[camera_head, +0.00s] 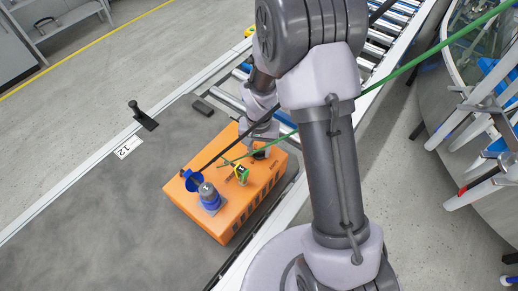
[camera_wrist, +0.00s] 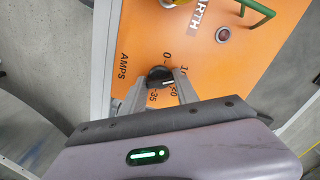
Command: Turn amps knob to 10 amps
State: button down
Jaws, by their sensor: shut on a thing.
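The amps knob (camera_wrist: 159,76) is a small black dial on the orange panel (camera_wrist: 215,75) of the test box, between the printed AMPS label and a ring of numbers. In the wrist view, my gripper (camera_wrist: 162,82) has one finger on each side of the knob and is shut on it. A small light mark shows on the knob; I cannot tell for certain which number it points to. The numbers 0, 20 and 35 show around it, partly covered by the fingers. In the head view, my gripper (camera_head: 259,152) is at the far end of the orange box (camera_head: 232,222) and hides the knob.
A blue socket (camera_head: 209,196) with a raised lid and a green-yellow plug (camera_head: 241,174) are on the box. A green cable (camera_head: 430,58) crosses to the upper right. A red button (camera_wrist: 222,35) is near the knob. A black handle (camera_head: 144,117) stands on the grey table.

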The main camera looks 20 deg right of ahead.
aim_at(259, 151)
jog(key=c, duration=0.9)
grip_release()
notch_tip(259, 151, up, 17)
jog(key=p, duration=0.6)
jog(key=shift+r+p, duration=0.2)
jog(key=shift+p, duration=0.15)
